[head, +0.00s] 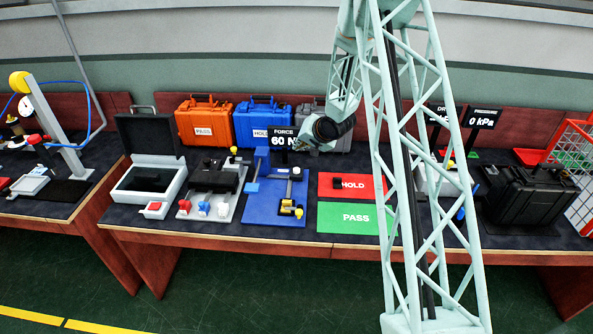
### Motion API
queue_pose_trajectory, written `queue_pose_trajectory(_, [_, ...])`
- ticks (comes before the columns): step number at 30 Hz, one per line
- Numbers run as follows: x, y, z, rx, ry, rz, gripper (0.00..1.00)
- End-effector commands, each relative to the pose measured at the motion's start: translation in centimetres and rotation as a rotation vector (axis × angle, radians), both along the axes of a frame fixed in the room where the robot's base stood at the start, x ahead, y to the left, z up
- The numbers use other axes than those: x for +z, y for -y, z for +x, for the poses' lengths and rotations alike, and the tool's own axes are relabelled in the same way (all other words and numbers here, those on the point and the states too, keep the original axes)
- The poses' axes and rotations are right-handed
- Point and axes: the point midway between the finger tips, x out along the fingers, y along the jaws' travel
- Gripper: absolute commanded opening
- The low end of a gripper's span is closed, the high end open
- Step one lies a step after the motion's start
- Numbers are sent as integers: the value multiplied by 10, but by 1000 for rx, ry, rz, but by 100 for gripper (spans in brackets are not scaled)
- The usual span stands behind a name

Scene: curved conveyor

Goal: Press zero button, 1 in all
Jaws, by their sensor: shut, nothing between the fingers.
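No button with a readable zero label shows. A second display (483,118) at the right reads 0 kPa, and a third (443,114), partly hidden by my lattice column, begins with DR. My gripper (302,144) is shut and empty beside the right edge of the force display, above the back of the blue fixture. It is small and dark here, and I cannot tell whether it touches anything.
A fixture with red, white and blue knobs (212,190) stands left of the blue one. Red HOLD (345,186) and green PASS (345,218) mats lie to the right. Orange (203,127) and blue (246,125) cases stand behind. A black case (528,192) is at the right.

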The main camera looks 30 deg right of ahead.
Motion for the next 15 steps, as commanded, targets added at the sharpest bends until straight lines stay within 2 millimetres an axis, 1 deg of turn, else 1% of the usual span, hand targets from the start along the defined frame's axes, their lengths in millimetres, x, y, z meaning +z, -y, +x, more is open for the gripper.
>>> queue_pose_trajectory(8, [-11,0,0,0,0,0,0])
queue_pose_trajectory(15, [-25,0,0,0,0,0,0])
